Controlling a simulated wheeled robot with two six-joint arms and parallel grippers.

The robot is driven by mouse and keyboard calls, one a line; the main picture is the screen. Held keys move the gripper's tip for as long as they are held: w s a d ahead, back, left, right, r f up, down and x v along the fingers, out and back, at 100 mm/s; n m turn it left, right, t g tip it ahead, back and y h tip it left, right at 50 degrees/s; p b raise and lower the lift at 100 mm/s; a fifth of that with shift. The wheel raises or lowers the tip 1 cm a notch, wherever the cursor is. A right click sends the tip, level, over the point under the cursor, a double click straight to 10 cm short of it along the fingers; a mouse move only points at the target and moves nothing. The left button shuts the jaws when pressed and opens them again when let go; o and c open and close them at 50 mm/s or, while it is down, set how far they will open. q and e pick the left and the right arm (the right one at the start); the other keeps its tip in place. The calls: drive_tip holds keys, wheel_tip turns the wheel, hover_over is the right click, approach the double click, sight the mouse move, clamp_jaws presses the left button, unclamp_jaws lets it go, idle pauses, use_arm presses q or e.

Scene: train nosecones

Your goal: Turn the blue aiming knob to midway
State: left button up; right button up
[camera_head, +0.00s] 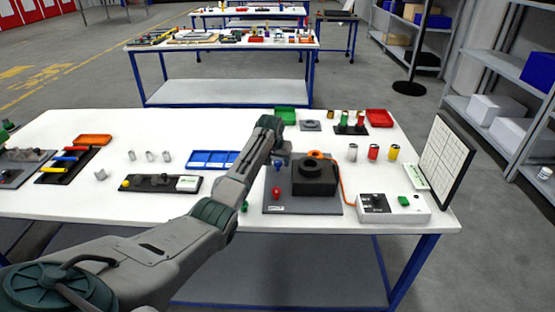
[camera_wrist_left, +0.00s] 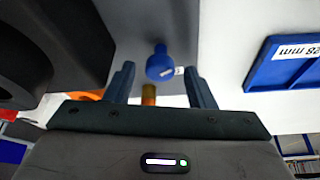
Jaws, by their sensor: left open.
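The blue knob (camera_head: 277,166) stands at the left side of a grey base plate (camera_head: 300,209), beside a black block-shaped device (camera_head: 314,182). In the left wrist view the blue knob (camera_wrist_left: 160,65) appears between the two fingers, with a gap on each side. My left gripper (camera_head: 281,155) is open at the knob, and its fingers also show in the left wrist view (camera_wrist_left: 159,72). I cannot tell the knob's setting. A red knob (camera_head: 276,193) is on the same plate, nearer the front. My right gripper is not in view.
An orange cable (camera_head: 343,190) runs from the device to a white box (camera_head: 393,209). A blue tray (camera_head: 212,160) lies left of the plate. Small cylinders (camera_head: 373,152) stand behind the box. A gridded board (camera_head: 447,160) stands at the right edge. The front left tabletop is clear.

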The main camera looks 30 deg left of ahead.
use_arm(q)
drive_tip(key=shift+w+f, duration=0.1)
drive_tip(key=shift+f, duration=0.05)
drive_tip(key=c, duration=0.9)
drive_tip(key=shift+c, duration=0.2)
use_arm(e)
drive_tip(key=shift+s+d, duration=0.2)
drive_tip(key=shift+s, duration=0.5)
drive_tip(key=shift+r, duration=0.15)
